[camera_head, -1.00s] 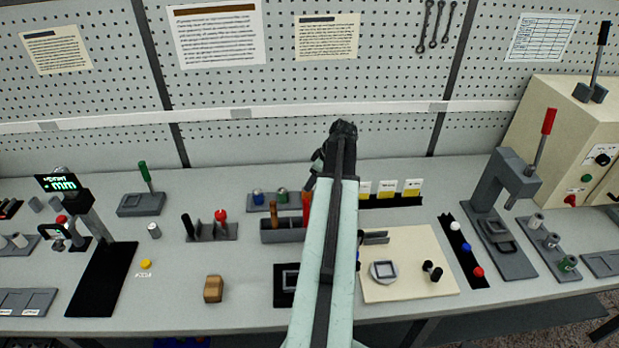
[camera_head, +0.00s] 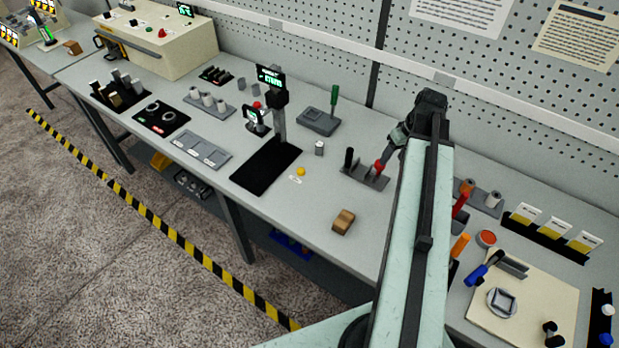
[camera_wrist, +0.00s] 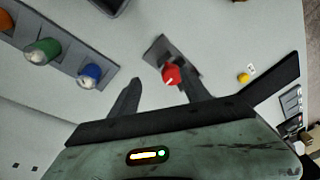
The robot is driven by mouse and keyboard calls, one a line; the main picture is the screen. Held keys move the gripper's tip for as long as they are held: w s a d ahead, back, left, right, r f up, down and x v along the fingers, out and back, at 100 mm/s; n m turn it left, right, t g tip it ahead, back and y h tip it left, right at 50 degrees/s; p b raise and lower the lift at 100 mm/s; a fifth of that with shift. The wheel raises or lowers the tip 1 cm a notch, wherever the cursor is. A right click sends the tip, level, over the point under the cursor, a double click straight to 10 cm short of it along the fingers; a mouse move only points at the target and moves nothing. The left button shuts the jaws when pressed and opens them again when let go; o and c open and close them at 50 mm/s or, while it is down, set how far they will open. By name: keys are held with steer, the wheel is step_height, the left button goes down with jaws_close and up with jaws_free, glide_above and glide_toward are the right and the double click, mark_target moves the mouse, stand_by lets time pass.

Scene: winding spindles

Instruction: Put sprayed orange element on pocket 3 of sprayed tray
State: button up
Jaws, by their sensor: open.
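My gripper (camera_wrist: 160,88) is open and empty in the wrist view, its two dark fingers apart above the bench. An orange element (camera_wrist: 6,20) is cut off at the top left corner there, on a grey strip tray (camera_wrist: 65,48) with a green element (camera_wrist: 42,51) and a blue element (camera_wrist: 90,74). The gripper is to the right of this tray, apart from it. In the head view the orange element (camera_head: 467,187) stands right of my arm, which hides part of its tray. I cannot tell which tray is the sprayed one or where pocket 3 is.
A red-knobbed tool stand (camera_wrist: 172,74) lies just beyond my fingers. A yellow button (camera_head: 301,171), a wooden block (camera_head: 343,221) and a black mat (camera_head: 265,167) are left of my arm. A grey plate with labels (camera_head: 201,150) lies further left. Bare bench lies between them.

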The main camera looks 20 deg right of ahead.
steer(key=w+a+g+h, duration=0.1)
steer(key=w+a+g, duration=0.1)
steer(key=a, duration=3.1)
steer(key=shift+a+f, duration=0.25)
steer(key=shift+a, duration=0.05)
steer(key=shift+w, duration=0.1)
step_height(320, 180, down, 5)
steer(key=b, duration=0.4)
steer(key=shift+r+b, duration=0.2)
steer(key=shift+b, duration=0.1)
